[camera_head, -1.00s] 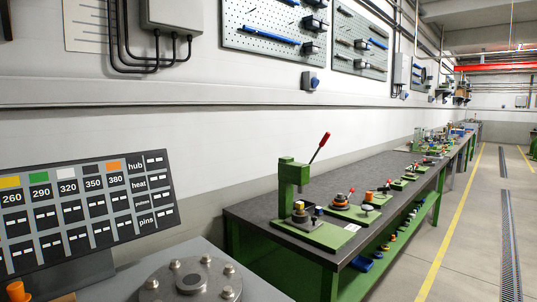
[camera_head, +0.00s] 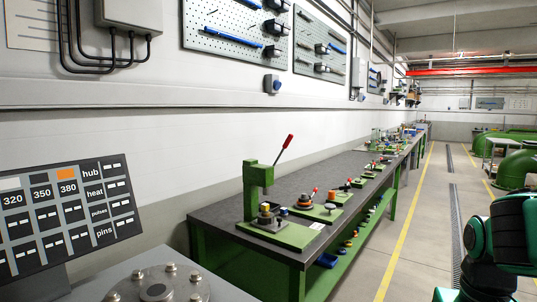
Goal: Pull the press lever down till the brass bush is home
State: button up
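The green press (camera_head: 256,188) stands at the near end of the long dark-topped bench. Its lever (camera_head: 284,150) has a red knob and points up and to the right. Under the press head, on the green base plate, is a small dark fixture (camera_head: 266,215) with a yellowish part (camera_head: 265,207) on top. It is too small to tell whether that part is the brass bush or how it is seated. My arm shows dark and green at the lower right edge, but my gripper is not in view.
The bench (camera_head: 230,215) runs along the wall with several other green fixtures farther along. A grey table with a bolted round flange (camera_head: 157,289) and a chart board (camera_head: 65,215) stand at near left. Open floor with a yellow line (camera_head: 398,240) lies right of the bench.

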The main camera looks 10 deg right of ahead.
aim_at(290, 136)
jog(key=i, duration=0.9)
jog(key=z, duration=0.05)
jog(key=k, duration=0.6)
jog(key=z, duration=0.7)
jog(key=i, duration=1.45)
jog(key=u, duration=0.1)
